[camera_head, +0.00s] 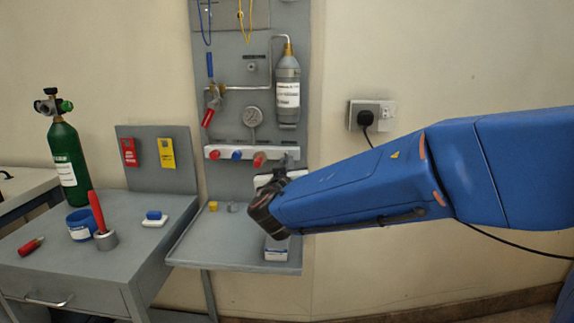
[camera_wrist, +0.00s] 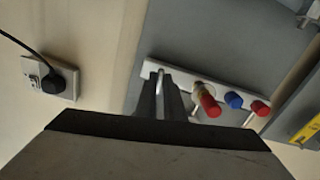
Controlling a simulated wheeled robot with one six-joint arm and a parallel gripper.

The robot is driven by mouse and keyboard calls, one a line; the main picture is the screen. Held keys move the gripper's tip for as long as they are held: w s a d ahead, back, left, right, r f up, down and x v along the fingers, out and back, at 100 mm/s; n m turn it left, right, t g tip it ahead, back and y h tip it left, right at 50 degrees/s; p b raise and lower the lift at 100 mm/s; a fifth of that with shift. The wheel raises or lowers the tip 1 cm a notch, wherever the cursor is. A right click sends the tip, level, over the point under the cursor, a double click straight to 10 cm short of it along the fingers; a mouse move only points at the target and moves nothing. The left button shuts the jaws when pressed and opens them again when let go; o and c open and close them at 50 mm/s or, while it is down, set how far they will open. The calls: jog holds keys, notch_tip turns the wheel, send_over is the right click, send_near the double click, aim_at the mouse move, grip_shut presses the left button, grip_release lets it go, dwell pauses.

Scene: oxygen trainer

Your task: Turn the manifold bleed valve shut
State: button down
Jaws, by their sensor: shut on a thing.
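The white manifold bar (camera_head: 225,153) is fixed across the grey wall panel. It carries red, blue and red knobs. In the wrist view the bar (camera_wrist: 185,84) runs at a slant, with a small pale metal stem at its end beyond the larger red knob (camera_wrist: 207,101). That stem, apparently the bleed valve (camera_wrist: 161,75), stands between the two dark fingers of my gripper (camera_wrist: 161,92). The gripper is shut on it. In the head view my gripper (camera_head: 284,166) is at the bar's right end, and my wrist hides much of it. The valve's turn angle cannot be told.
A grey cylinder (camera_head: 288,92) and a gauge (camera_head: 253,117) are above the bar. A shelf (camera_head: 225,250) with small items juts out below. A wall socket with a plug (camera_head: 367,115) is to the right. A side table (camera_head: 70,270) stands left.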

jog(key=shift+f+m, duration=0.2)
jog(key=shift+m, duration=0.7)
jog(key=c, duration=1.9)
grip_release()
jog(key=shift+r, duration=0.1)
jog(key=shift+o, duration=0.2)
jog(key=shift+s, duration=0.1)
jog(key=s, duration=1.7)
jog(key=shift+s+a, duration=0.15)
jog(key=shift+a, duration=0.15)
